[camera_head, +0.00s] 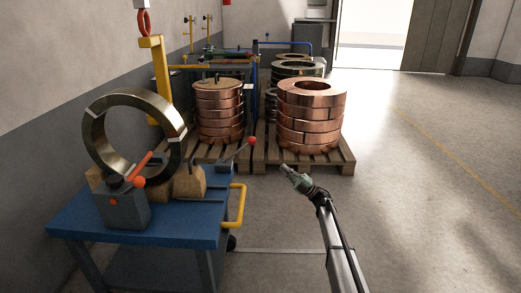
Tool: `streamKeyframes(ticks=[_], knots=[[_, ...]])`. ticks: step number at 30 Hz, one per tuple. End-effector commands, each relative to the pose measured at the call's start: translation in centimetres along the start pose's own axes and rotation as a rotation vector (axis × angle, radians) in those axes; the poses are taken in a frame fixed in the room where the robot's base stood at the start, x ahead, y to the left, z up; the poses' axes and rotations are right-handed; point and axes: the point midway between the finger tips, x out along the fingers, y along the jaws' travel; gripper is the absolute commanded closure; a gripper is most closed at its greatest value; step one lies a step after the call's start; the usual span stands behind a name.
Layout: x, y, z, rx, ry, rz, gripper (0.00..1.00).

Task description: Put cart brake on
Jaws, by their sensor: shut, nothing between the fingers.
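A blue cart (75,228) with a yellow handle (239,206) on its right side stands at the lower left. A lever with a red ball knob (252,141) rises from its right far corner and leans right. A grey box (122,208) with an orange-red handle (137,170) sits on the cart's near part. I cannot tell from the picture which of these is the brake. A dark caster (232,242) shows below the yellow handle. My gripper (284,168) is shut and empty, to the right of the red knob and apart from it.
A metal ring coil (94,135) stands upright on the cart against wooden blocks (189,183). Copper coils (311,112) sit on wooden pallets (345,160) behind. The floor to the right is clear.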

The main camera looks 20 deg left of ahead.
Motion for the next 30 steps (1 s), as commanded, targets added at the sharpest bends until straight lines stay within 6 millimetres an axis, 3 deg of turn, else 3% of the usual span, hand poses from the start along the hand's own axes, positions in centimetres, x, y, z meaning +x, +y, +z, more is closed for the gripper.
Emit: streamKeyframes(ticks=[14, 20, 30], knots=[[0.9, -0.1, 0.0, -0.002, -0.001, 0.001, 1.00], [3.8, -0.2, 0.0, -0.002, 0.000, 0.001, 1.00], [10.2, -0.2, 0.1, -0.002, -0.001, 0.001, 1.00]])
